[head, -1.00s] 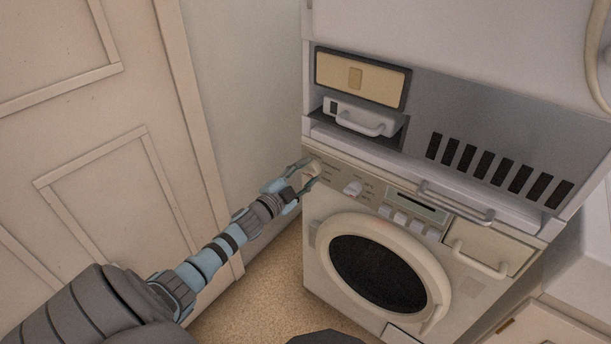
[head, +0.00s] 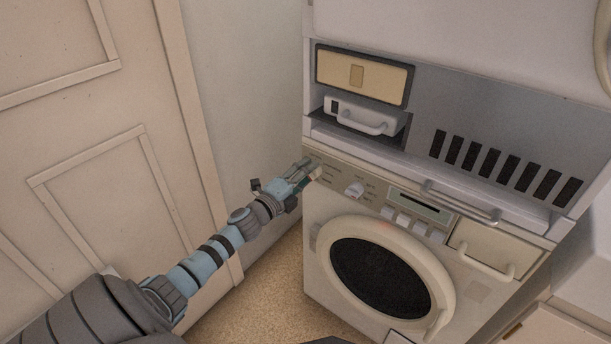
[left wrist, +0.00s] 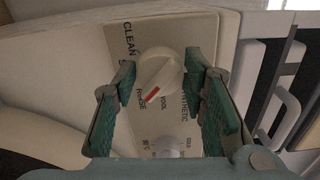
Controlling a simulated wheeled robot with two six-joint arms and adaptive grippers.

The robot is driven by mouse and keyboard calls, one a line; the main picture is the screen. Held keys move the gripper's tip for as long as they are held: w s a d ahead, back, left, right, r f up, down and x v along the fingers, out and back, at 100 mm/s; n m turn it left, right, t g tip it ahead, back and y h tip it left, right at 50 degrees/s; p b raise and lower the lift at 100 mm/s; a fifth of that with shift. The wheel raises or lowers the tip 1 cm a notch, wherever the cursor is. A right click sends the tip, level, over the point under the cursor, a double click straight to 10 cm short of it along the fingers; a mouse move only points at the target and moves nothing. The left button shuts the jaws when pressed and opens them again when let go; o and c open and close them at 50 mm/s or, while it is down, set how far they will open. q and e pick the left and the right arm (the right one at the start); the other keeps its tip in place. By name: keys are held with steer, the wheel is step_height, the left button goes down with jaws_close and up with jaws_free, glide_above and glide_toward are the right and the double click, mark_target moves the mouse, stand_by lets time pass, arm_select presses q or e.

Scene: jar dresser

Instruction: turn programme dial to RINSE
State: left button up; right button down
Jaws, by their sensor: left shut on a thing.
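The programme dial (left wrist: 160,72) is a round cream knob with a red pointer mark, on the washer's control panel (left wrist: 205,30). In the left wrist view the mark points down and left, beside a label that appears to read RINSE. CLEAN, WOOL and SYNTHETIC labels stand around it. My left gripper (left wrist: 160,82) is shut on the dial, one green-padded finger at each side. In the head view the left gripper (head: 311,168) is at the panel's left end and largely hides the dial. My right gripper is not in view.
A second knob (head: 354,189) sits right of the dial, then several buttons (head: 413,226). The washer's round door (head: 380,275) is below. A handled bar (head: 460,204) and a drawer (head: 362,117) are above. The wall (head: 240,90) is close on the left.

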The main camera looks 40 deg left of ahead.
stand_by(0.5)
arm_select(q)
steer(key=o, duration=1.2)
steer(key=shift+c, duration=0.2)
steer(key=s+n+p, duration=1)
steer(key=s+n, duration=0.4)
steer(key=n, duration=0.4)
steer(key=s+d+f+g+y+p, duration=0.1)
steer(key=s+f+g, duration=0.3)
steer(key=f, duration=0.6)
steer(key=s+d+f+n+g+p, duration=0.1)
steer(key=s+f+g, duration=0.2)
steer(key=s+f, duration=0.5)
step_height(320, 180, down, 2)
steer(key=shift+d+f+g+y, duration=0.2)
steer(key=shift+d+g+y, duration=0.15)
steer(key=shift+g+y, duration=0.05)
